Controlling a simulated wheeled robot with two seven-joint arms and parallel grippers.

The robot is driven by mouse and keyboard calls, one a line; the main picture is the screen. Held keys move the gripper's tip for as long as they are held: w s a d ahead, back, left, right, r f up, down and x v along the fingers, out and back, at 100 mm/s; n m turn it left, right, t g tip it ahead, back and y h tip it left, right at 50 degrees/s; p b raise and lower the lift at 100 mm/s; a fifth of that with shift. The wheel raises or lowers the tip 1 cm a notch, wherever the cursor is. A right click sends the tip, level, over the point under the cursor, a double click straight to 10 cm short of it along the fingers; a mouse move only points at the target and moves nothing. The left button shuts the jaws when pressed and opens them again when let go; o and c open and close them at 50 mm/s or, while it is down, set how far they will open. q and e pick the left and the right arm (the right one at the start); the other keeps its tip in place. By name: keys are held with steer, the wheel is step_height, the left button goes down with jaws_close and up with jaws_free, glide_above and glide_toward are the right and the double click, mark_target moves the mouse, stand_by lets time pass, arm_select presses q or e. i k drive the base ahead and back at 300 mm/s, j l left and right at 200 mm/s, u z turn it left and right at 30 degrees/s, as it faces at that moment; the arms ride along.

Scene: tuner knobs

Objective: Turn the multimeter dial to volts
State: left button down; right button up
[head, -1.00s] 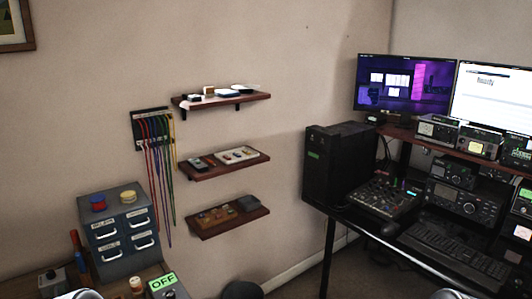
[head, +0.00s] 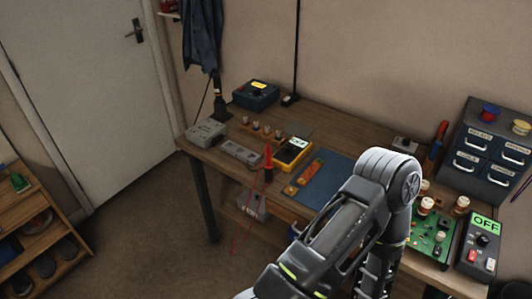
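A dark handheld meter (head: 478,243) lies at the right end of the wooden workbench in the head view. Its green display reads OFF, with a round dial (head: 482,240) below it and red and pale spots near its lower end. A yellow-cased meter (head: 292,154) with a lit display lies farther back on the bench, beside a red pointed tool. I cannot tell its dial setting. One of my arms rises from the bottom middle and bends down in front of the bench. Neither of my grippers shows, and the arm hides part of the bench.
A green circuit board (head: 430,236) lies left of the dark meter, with small jars (head: 426,206) behind it. A drawer cabinet (head: 489,150) stands at the back right. A blue mat (head: 330,180) lies mid-bench. A shoe rack (head: 35,235) stands left; the floor between is clear.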

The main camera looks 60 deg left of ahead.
mark_target(288, 149)
steer(key=u, duration=2)
